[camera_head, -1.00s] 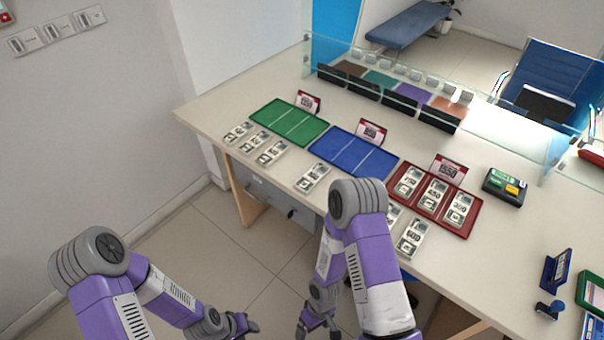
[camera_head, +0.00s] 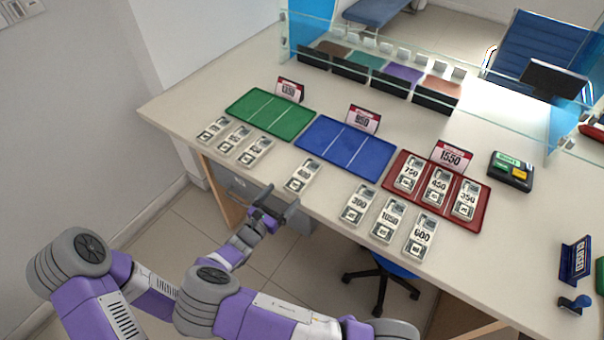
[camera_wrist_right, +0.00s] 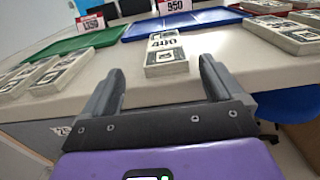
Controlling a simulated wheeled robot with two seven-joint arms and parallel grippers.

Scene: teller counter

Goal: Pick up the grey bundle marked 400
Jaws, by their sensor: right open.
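The grey bundle marked 400 (camera_head: 303,175) lies alone near the front edge of the counter, in front of the blue tray (camera_head: 345,148). In the right wrist view the bundle (camera_wrist_right: 166,56) is ahead, between the lines of the two fingers and beyond their tips. My right gripper (camera_head: 275,203) is open and empty, just off the counter's front edge, left of and nearer than the bundle. It also shows in the right wrist view (camera_wrist_right: 161,75). My left gripper is not visible; only part of its arm shows at lower left.
Several bundles lie left of the 400 bundle, by the green tray (camera_head: 270,112). Bundles marked 300 (camera_head: 358,204), 1050 (camera_head: 388,219) and 600 (camera_head: 420,236) lie to its right. The red tray (camera_head: 480,215) holds three bundles. Bare counter surrounds the 400 bundle.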

